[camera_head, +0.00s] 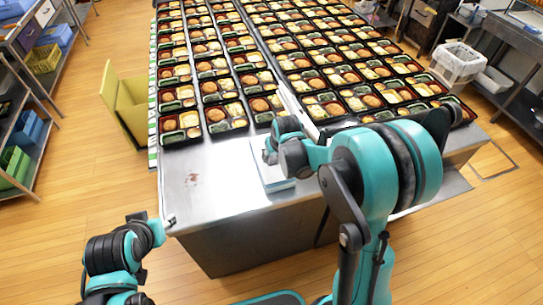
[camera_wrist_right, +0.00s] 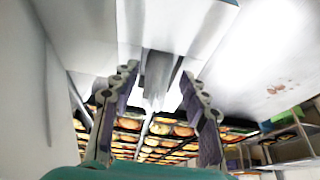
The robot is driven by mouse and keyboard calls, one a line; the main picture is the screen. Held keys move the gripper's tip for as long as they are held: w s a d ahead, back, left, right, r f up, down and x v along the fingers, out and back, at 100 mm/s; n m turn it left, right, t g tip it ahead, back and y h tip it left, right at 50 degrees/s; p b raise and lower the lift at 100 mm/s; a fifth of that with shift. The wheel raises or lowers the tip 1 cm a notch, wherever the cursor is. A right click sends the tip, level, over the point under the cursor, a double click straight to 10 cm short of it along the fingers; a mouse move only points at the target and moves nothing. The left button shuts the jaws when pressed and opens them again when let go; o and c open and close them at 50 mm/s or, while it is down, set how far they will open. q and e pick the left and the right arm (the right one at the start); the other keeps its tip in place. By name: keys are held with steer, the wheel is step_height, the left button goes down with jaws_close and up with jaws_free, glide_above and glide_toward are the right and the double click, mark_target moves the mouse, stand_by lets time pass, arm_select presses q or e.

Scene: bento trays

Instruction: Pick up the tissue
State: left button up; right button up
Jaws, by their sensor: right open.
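A flat white pack with a pale blue edge (camera_head: 277,186), which looks like the tissue, lies on the steel table beneath my right gripper. My right gripper (camera_head: 268,153) is over its upper part and hides some of it. In the right wrist view the two fingers of my right gripper (camera_wrist_right: 160,82) are apart, with nothing held between them. A white surface fills the top of that view, and I cannot tell its parts clearly. My left gripper (camera_head: 165,222) is by the table's front left corner, away from the pack; its jaws are too small to read.
Rows of filled bento trays (camera_head: 228,117) cover the back of the steel table (camera_head: 215,185). A reddish-brown stain (camera_head: 192,179) marks the bare metal at left.

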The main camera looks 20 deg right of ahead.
steer(key=w, duration=0.4)
steer(key=shift+w+f+b, duration=0.1)
steer(key=shift+f+b, duration=0.25)
steer(key=shift+b, duration=0.05)
steer(key=shift+w+f, duration=0.1)
steer(key=shift+f, duration=0.15)
steer(key=shift+c, duration=0.3)
steer(key=c, duration=0.8)
